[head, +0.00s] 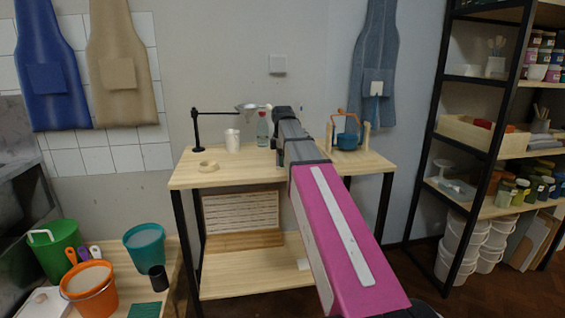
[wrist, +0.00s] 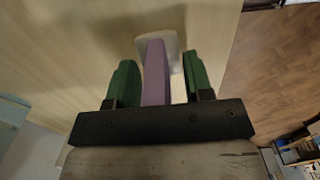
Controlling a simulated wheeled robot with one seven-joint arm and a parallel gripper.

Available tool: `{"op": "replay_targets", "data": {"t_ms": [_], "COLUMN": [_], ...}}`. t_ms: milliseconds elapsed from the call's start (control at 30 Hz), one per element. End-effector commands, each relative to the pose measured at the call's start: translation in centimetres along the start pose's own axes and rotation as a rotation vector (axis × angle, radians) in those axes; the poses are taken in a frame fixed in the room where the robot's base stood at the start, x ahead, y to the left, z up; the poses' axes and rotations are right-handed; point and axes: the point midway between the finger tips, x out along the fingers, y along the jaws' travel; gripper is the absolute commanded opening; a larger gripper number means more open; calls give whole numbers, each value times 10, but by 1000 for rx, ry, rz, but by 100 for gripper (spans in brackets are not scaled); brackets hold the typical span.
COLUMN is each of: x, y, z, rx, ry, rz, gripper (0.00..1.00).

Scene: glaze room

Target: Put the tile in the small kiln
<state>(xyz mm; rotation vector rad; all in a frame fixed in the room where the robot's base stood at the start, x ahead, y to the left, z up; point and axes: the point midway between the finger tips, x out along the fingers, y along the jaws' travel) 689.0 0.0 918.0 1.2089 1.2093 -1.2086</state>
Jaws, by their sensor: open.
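My gripper (wrist: 156,85) is open, its two green fingers apart. Between them is a tool with a purple handle (wrist: 155,75) and a pale flat end (wrist: 172,48), over a light wood surface. I cannot tell whether the fingers touch it. In the head view my arm reaches over the wooden table and hides my fingertips. I cannot make out the tile for certain; a flat dark green square (head: 145,310) lies on the low bench at lower left. No small kiln can be clearly identified.
Buckets, one orange (head: 92,290), crowd the low bench. A loaded shelf unit (head: 480,155) stands right. Brown floor lies between.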

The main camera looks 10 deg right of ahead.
Motion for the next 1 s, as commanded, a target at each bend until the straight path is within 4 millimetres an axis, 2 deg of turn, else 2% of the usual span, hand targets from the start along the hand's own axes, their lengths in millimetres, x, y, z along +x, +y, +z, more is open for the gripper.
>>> {"op": "replay_targets", "data": {"t_ms": [67, 100, 200, 667, 767, 967, 1000], "x": [0, 0, 0, -5, -12, -42, -48], "y": [0, 0, 0, 0, 1, 2, -5], "z": [0, 0, 0, 0, 0, 0, -8], "rx": [0, 0, 0, 0, 0, 0, -3], "ry": [0, 0, 0, 0, 0, 0, 0], "rz": [0, 0, 0, 0, 1, 3, 2], "gripper": [44, 31, 0, 0, 0, 0, 0]}}
